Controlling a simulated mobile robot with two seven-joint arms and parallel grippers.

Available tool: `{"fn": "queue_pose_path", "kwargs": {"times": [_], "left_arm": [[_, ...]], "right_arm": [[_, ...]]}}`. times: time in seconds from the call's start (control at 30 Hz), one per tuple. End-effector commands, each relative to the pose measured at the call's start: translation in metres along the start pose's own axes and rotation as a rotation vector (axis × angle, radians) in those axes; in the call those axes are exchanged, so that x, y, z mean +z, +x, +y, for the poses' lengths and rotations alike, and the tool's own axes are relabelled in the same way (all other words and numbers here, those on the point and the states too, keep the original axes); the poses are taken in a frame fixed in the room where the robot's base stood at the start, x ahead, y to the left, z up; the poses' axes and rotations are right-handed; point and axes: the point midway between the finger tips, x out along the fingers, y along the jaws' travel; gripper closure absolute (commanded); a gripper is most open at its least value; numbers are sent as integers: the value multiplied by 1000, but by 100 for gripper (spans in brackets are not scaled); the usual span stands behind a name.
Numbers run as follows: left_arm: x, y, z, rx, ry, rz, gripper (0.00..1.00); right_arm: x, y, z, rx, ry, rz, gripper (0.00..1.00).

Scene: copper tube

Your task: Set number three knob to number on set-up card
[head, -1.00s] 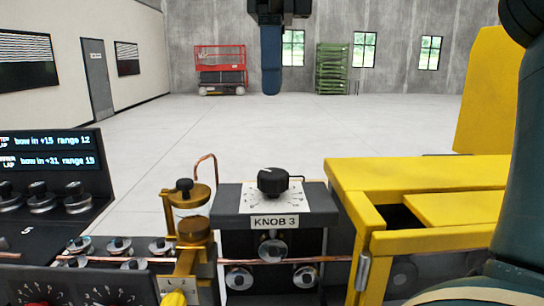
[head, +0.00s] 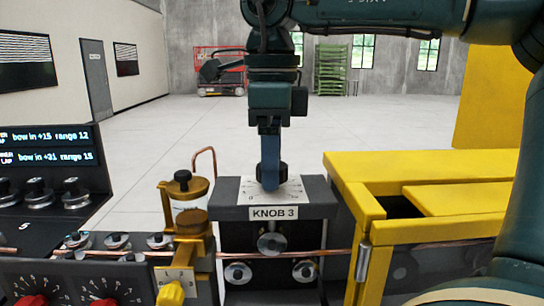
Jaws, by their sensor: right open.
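The number three knob is a black knob (head: 284,169) on a white dial plate (head: 296,188) with tick marks, above a label (head: 274,213) reading KNOB 3. My right gripper (head: 270,180) comes down from above, right in front of the knob, and its blue finger hides most of it and the dial's middle. The gripper is open; I cannot tell whether its fingers touch the knob. The knob's pointer setting is hidden. No set-up card can be made out. My left gripper is not in view.
A yellow frame (head: 420,170) stands close on the right. A brass oiler cup (head: 184,190) and a copper tube (head: 335,251) are near the knob. A panel with red knobs (head: 104,301) is at lower left, below a text display (head: 47,147).

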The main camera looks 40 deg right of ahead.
Motion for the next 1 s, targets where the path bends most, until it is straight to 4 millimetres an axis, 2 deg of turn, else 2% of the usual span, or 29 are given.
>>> {"fn": "queue_pose_path", "kwargs": {"times": [0.17,0.7,1.0], "left_arm": [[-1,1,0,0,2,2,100],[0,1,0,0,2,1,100],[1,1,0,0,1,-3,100]], "right_arm": [[0,0,0,0,0,0,40],[0,0,0,1,0,0,84],[0,0,0,0,36,1,84]]}}
